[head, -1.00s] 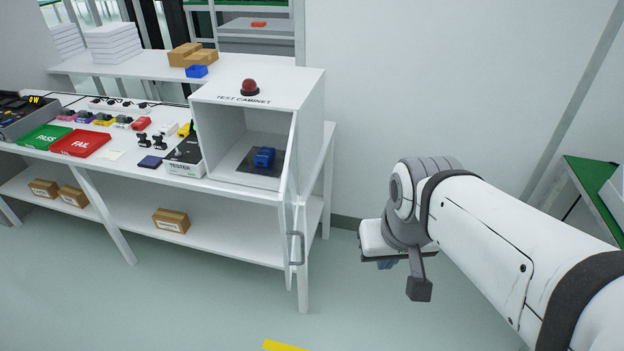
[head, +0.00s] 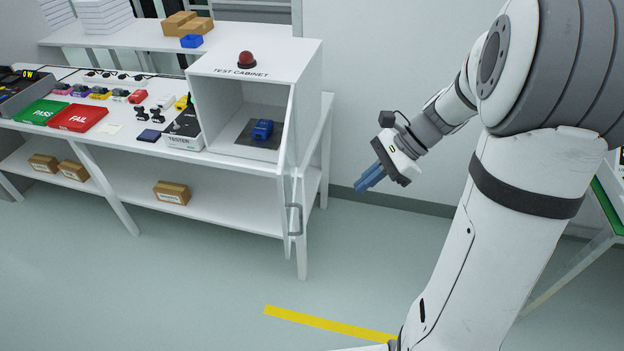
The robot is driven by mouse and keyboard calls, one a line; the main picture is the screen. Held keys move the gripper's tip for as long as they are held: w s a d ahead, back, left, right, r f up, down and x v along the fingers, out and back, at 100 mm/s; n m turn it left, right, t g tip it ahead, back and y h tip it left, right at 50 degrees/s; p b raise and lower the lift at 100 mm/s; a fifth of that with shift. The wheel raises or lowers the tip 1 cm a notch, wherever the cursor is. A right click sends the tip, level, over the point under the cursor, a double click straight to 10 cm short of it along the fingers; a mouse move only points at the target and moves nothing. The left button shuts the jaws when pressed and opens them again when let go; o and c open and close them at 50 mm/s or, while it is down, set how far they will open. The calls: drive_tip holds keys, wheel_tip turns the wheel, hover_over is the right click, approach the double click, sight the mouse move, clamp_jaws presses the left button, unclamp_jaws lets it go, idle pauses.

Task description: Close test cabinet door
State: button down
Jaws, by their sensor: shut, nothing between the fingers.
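The white test cabinet (head: 309,63) stands on the right end of the white workbench, its front open. Its door (head: 292,145) stands open, swung out toward the viewer at the right side and seen nearly edge-on. The grey door handle (head: 294,220) is at the door's lower outer part. A blue part (head: 262,130) sits on a dark pad inside the cabinet. My gripper (head: 368,179), with blue fingers, is shut and empty. It is to the right of the door, apart from it, pointing down and left.
A red beacon (head: 247,60) tops the cabinet. The tester (head: 183,142), green PASS tray (head: 41,112) and red FAIL tray (head: 78,118) are on the workbench (head: 232,163). The floor before the door is clear, with a yellow line (head: 325,322). A green-edged table (head: 607,211) stands at right.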

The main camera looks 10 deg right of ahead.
drive_tip(key=a+f+m+p, duration=0.1)
drive_tip(key=a+f+p, duration=0.1)
drive_tip(key=a+f, duration=0.5)
drive_tip(key=shift+w+a+f+y, duration=0.2)
drive_tip(key=shift+a+y, duration=0.2)
drive_tip(key=shift+a, duration=1.4)
